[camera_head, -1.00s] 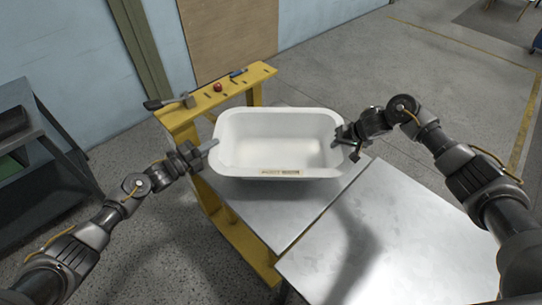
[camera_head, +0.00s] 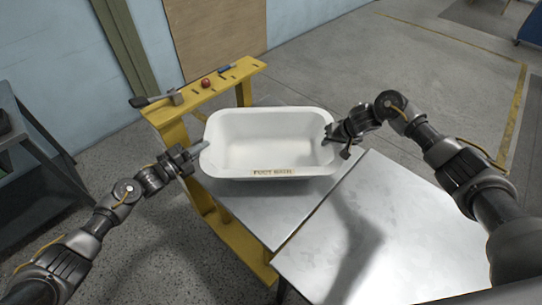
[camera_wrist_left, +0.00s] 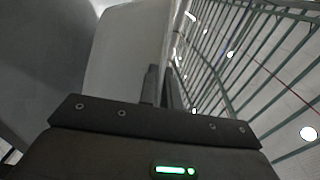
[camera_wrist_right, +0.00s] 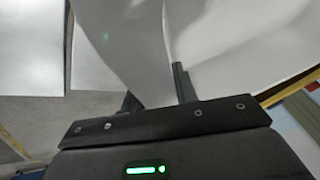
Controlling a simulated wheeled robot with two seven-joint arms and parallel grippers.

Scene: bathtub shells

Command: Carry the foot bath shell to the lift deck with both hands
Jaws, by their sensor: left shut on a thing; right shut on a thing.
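The foot bath shell (camera_head: 268,150) is a white rectangular tub, open side up, with a "FOOT BATH" label on its near face. It is roughly level over a grey metal top (camera_head: 270,205) beside a yellow frame; I cannot tell whether it touches. My left gripper (camera_head: 200,147) is shut on its left rim, and my right gripper (camera_head: 329,137) on its right rim. The shell wall also shows in the left wrist view (camera_wrist_left: 125,50) and right wrist view (camera_wrist_right: 125,40). I cannot tell which metal surface is the lift deck.
The yellow frame (camera_head: 215,82) carries a red knob (camera_head: 206,83) and hand tools on its top rail. A second metal top (camera_head: 400,225) lies at the near right, bare. A dark shelf unit (camera_head: 30,150) stands at the left. Floor is open at the back right.

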